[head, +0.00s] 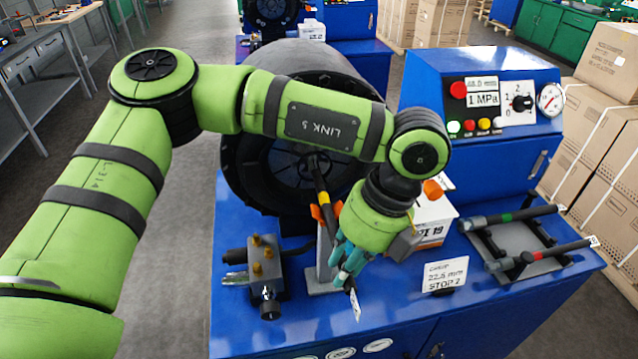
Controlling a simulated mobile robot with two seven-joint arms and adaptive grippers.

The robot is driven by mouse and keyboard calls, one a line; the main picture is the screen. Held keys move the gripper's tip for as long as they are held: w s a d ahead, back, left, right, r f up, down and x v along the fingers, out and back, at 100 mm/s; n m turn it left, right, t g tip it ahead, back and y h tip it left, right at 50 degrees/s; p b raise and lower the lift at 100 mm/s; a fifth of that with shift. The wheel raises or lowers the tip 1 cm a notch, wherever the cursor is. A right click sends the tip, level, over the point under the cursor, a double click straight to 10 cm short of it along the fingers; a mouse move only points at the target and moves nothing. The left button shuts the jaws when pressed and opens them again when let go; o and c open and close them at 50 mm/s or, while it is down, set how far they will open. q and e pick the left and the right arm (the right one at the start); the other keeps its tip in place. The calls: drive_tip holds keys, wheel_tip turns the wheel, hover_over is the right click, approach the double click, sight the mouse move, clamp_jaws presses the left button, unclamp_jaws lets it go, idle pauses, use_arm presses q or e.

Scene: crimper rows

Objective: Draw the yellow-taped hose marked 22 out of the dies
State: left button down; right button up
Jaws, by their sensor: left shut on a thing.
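The black hose with yellow tape (323,198) runs from the dark round die opening (303,172) of the crimper down toward the front. Its far end is at the dies; whether it is inside them I cannot tell. My left gripper (345,268) is shut on the near part of the hose, its teal fingers around it. A white tag (355,304) hangs at the hose's near end, below the fingers; I cannot read its number. The hose passes by an orange-pronged grey stand (325,258). My right gripper is not in view.
A rack (540,266) at right holds a green-taped hose (512,217) and a red-taped hose (545,253). A white box (432,222) and a sign card (445,275) stand beside my gripper. A brass-fitted valve block (264,268) stands left of the stand. The control cabinet (480,75) rises behind.

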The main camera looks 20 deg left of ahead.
use_arm(q)
drive_tip(key=shift+s+d+f, duration=0.15)
drive_tip(key=shift+s+d, duration=0.2)
drive_tip(key=shift+s, duration=0.25)
drive_tip(key=c, duration=1)
unclamp_jaws()
drive_tip(key=shift+o, duration=0.3)
drive_tip(key=shift+w, duration=0.2)
drive_tip(key=o, duration=0.9)
drive_tip(key=shift+o, duration=0.2)
drive_tip(key=shift+a, duration=0.1)
